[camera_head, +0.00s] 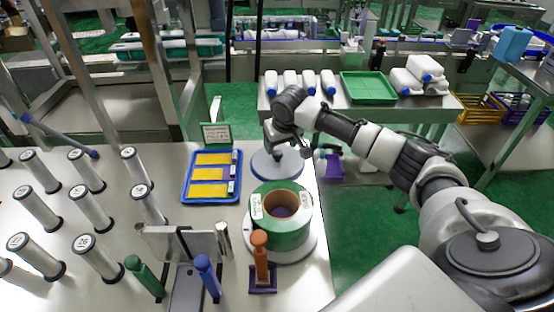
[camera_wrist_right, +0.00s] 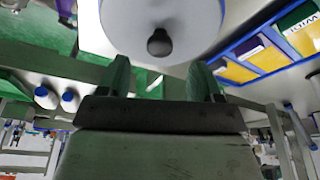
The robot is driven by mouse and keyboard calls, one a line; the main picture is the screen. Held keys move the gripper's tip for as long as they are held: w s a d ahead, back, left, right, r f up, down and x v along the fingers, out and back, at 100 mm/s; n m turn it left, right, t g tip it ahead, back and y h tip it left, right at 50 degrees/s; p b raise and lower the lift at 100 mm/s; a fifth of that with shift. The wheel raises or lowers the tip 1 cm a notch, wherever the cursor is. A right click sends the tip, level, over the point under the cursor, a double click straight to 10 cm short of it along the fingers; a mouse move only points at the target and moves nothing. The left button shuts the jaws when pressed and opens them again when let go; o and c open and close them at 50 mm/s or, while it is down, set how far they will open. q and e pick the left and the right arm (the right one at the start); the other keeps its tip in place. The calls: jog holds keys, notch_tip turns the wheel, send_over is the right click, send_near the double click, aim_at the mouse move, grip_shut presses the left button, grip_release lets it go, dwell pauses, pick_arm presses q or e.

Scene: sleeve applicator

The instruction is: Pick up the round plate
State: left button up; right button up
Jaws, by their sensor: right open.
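The round plate (camera_head: 264,170) is a pale grey disc with a bluish rim, lying on the table near its right edge. In the right wrist view the round plate (camera_wrist_right: 188,22) fills the top middle, with a dark round knob (camera_wrist_right: 159,43) on it. My right gripper (camera_head: 279,148) is above the plate, partly hiding it. In the wrist view the right gripper's two fingers (camera_wrist_right: 161,78) stand apart, with nothing between their tips; the knob shows just beyond them. I cannot tell the exact gap. My left gripper is not in view.
A green roll (camera_head: 290,235) on a round base stands just in front of the plate. A blue tray (camera_head: 184,199) with yellow packs lies to its left. An orange-handled tool (camera_head: 261,255) and several numbered white cylinders (camera_head: 92,175) stand upright on the table.

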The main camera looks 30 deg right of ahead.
aim_at(278, 152)
jog(key=shift+w+f, duration=0.25)
jog(key=shift+f, duration=0.15)
jog(key=x, duration=0.4)
jog(key=shift+f, duration=0.15)
jog(key=shift+w+d+f, duration=0.1)
jog(key=shift+w+f, duration=0.05)
jog(key=shift+f, duration=0.2)
jog(key=shift+c, duration=0.3)
jog(key=c, duration=1)
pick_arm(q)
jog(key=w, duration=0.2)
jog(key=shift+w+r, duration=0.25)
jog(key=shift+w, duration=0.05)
pick_arm(e)
jog(key=shift+c, duration=0.3)
jog(key=shift+r, duration=0.1)
